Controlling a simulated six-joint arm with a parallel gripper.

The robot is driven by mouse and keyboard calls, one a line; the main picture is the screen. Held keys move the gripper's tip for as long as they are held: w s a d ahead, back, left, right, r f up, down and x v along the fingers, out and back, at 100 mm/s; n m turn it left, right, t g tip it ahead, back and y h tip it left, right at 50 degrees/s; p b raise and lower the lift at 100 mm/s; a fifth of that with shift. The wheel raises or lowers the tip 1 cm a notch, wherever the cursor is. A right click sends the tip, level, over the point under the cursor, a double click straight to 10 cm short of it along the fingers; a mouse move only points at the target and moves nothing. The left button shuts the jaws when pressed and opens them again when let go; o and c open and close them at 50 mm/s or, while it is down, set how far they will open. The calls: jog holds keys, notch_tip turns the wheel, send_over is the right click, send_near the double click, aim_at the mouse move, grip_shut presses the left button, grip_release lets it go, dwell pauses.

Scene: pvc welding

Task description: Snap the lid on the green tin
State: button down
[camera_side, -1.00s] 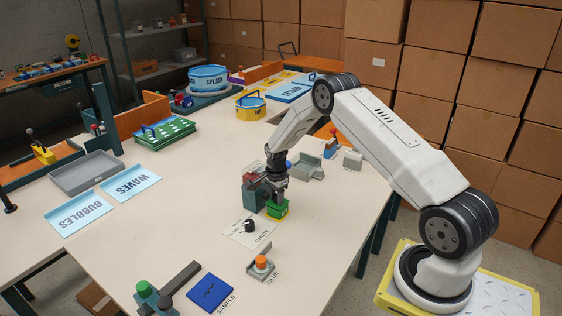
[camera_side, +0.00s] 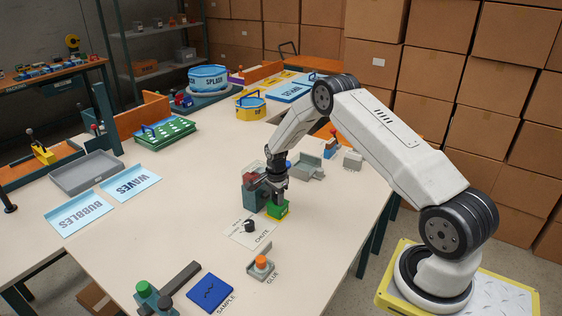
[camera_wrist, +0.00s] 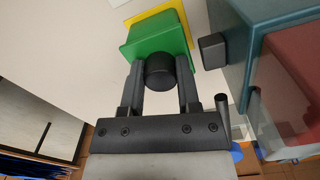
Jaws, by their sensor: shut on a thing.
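The green tin (camera_side: 278,210) stands on the table below my gripper in the side view, with a yellow edge at its base. In the wrist view the green piece (camera_wrist: 150,38) shows with a yellow strip (camera_wrist: 166,12) beyond it. My gripper (camera_wrist: 160,78) points down at it, its fingers shut on a black round knob (camera_wrist: 160,71) in front of the green face. My gripper (camera_side: 277,200) hides part of the tin in the side view. I cannot tell where lid and tin meet, or whether the lid is seated.
A teal and red fixture (camera_side: 252,192) stands close on the left of the tin; it fills the right of the wrist view (camera_wrist: 285,60). A card (camera_side: 262,240) with a black knob-like piece (camera_side: 249,226) lies in front. A glue holder (camera_side: 261,268) stands nearer. The table's middle left is clear.

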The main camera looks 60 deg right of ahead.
dwell(0.3)
grip_release()
dwell(0.3)
jog(key=shift+w+r, duration=0.1)
jog(key=shift+w+r, duration=0.15)
jog(key=shift+r, duration=0.85)
jog(key=shift+s+r, duration=0.2)
jog(key=shift+r, duration=2.2)
